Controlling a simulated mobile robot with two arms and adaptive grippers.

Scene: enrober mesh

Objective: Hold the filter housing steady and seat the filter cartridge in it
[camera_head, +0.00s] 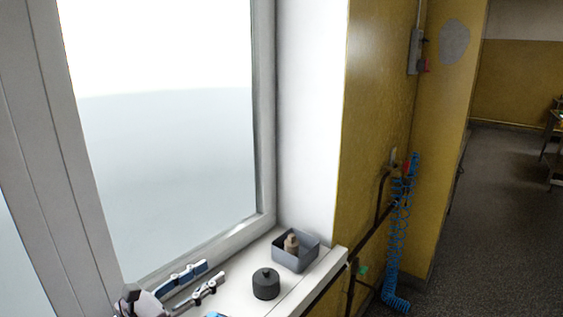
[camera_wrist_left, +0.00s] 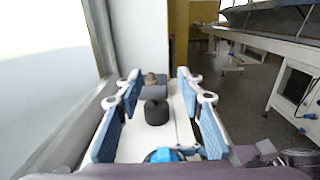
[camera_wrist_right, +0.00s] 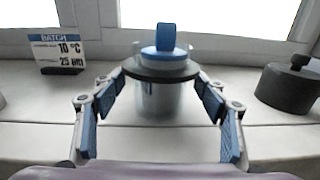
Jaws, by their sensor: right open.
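The filter housing (camera_wrist_right: 158,103), a translucent grey cup with a dark rim, stands on the sill in the right wrist view. The filter cartridge (camera_wrist_right: 165,45), with a blue upright tab and pale collar, sits in its top; how deep it goes is hidden. Its blue top also shows low in the left wrist view (camera_wrist_left: 165,156). My right gripper (camera_wrist_right: 159,84) is open, with a finger on each side of the housing; contact cannot be told. My left gripper (camera_head: 209,276) is open and empty above the sill; its fingers also frame the left wrist view (camera_wrist_left: 160,82).
A dark round weight-like block with a knob (camera_head: 266,285) stands on the sill (camera_head: 232,284). A grey bin (camera_head: 296,259) holding a brown object (camera_head: 291,243) is behind it. A batch sign (camera_wrist_right: 60,52) stands left in the right wrist view. The window runs along the sill.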

